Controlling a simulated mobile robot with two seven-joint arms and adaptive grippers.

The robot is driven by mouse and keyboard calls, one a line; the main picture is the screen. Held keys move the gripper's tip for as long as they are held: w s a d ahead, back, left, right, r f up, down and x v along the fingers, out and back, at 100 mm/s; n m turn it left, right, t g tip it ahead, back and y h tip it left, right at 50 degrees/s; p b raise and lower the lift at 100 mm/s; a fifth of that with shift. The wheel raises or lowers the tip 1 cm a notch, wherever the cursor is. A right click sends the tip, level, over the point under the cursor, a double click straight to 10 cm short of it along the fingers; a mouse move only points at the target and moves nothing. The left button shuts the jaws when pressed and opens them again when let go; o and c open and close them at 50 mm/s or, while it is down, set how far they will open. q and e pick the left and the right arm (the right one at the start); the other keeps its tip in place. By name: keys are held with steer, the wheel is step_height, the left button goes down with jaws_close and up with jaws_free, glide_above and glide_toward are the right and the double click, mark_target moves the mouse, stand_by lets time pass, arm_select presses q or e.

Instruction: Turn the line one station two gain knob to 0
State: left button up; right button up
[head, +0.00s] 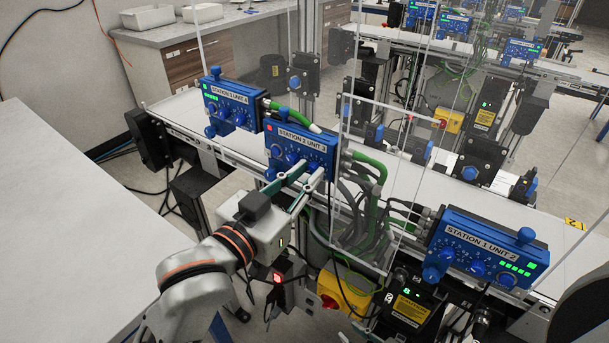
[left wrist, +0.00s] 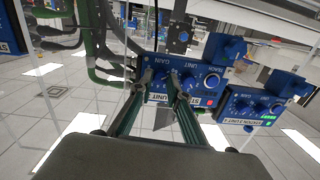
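A blue control box (head: 301,147), whose label seems to read "STATION 2 UNIT 3", stands on the middle conveyor's near edge. It has several blue knobs and a red light at its upper left. In the left wrist view the same box (left wrist: 183,87) appears upside down, with a GAIN label. My left gripper (head: 309,173) reaches its lower right front. In the left wrist view its fingertips (left wrist: 160,77) are apart, either side of the gain knob (left wrist: 161,73). I cannot tell whether they touch the knob. The knob's pointer is hidden. My right gripper is not visible.
A similar box (head: 230,104) stands to the left. Another (head: 487,249), seeming to read "STATION 1 UNIT 2", stands at right. Green hoses (head: 370,168) and a clear panel are right of the middle box. A yellow emergency-stop box (head: 343,290) sits below. A white table (head: 70,230) is at left.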

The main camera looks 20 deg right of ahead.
arm_select(q)
steer(key=shift+o, duration=0.9)
steer(key=shift+a, duration=0.1)
steer(key=shift+s+a, duration=0.25)
steer(key=v, duration=1.1)
